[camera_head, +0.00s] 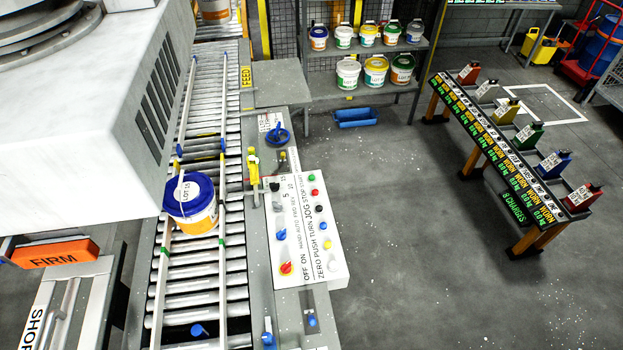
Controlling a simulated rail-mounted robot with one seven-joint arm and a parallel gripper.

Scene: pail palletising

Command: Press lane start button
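A white control panel (305,245) stands at the right side of the roller conveyor (205,270). A green button (311,177) is at the panel's far end, near lettering that seems to read START. A red button (314,192) and a black one (318,208) follow it toward me. A blue button, a yellow button and a white button lie nearer. A white pail with a blue lid (190,203) stands upright on the conveyor. My gripper is not in view.
A large white housing (90,100) fills the upper left. Another pail (214,8) is at the conveyor's far end. Shelves with several pails (375,70) stand behind. A bench with coloured, labelled blocks (520,165) is at right. The floor right of the panel is clear.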

